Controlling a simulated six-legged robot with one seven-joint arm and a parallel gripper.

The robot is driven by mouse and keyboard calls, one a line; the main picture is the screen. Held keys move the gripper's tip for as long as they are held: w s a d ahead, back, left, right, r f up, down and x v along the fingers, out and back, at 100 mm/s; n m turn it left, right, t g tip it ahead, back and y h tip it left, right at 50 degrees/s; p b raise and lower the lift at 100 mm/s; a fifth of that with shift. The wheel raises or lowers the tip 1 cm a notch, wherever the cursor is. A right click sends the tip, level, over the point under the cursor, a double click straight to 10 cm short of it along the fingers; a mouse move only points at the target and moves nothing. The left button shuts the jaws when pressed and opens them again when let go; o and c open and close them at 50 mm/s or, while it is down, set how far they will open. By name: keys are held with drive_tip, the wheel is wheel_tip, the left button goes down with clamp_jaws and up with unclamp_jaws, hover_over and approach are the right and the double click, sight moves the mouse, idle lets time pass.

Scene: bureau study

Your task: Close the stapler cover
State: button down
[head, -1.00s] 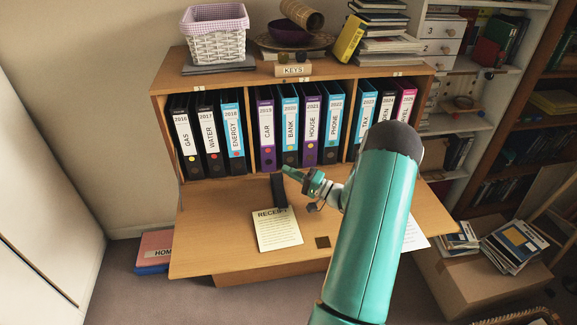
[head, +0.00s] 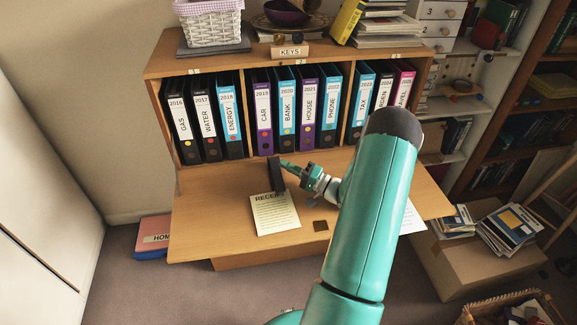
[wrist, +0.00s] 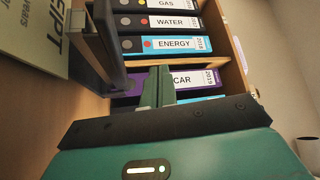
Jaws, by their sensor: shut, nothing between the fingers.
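The black stapler (head: 276,174) stands on the desk flap behind the receipt. In the wrist view a dark upright piece of the stapler (wrist: 103,45) rises at the upper left, beside my fingers. It looks like the raised cover, but its hinge and base are hard to make out. My gripper (head: 283,163) is shut and empty, just right of the stapler's upper end. In the wrist view the green fingers of my gripper (wrist: 157,88) lie together, right of the dark piece. I cannot tell whether they touch it.
The desk flap (head: 215,215) holds a receipt sheet (head: 275,213) in front of the stapler. A row of binders (head: 206,120) stands close behind. A keys box (head: 290,51) and a white basket (head: 210,25) are on top. The flap's left side is clear.

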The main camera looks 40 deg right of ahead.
drive_tip(key=shift+s, duration=0.1)
drive_tip(key=v, duration=0.4)
drive_tip(key=r+v, duration=0.1)
drive_tip(key=v, duration=0.3)
drive_tip(key=r+v, duration=0.1)
drive_tip(key=v, duration=0.4)
drive_tip(key=shift+s+r, duration=0.2)
drive_tip(key=shift+w, duration=0.1)
drive_tip(key=w+a+r+n+g+y, duration=0.2)
drive_tip(key=a+r+g, duration=0.25)
drive_tip(key=a, duration=0.35)
drive_tip(key=w+a+r+n+g+y, duration=0.1)
drive_tip(key=w+a+r+n+g, duration=0.15)
drive_tip(key=a+g, duration=0.45)
drive_tip(key=w+a+r+n+g+y, duration=0.25)
drive_tip(key=a+r, duration=0.25)
drive_tip(key=a, duration=0.5)
drive_tip(key=s+a+r+n+h, duration=0.4)
drive_tip(key=s+a+r+h, duration=0.7)
drive_tip(key=a, duration=0.4)
drive_tip(key=shift+s+a+h, duration=0.15)
drive_tip(key=shift+s+h, duration=0.15)
drive_tip(key=shift+h, duration=0.25)
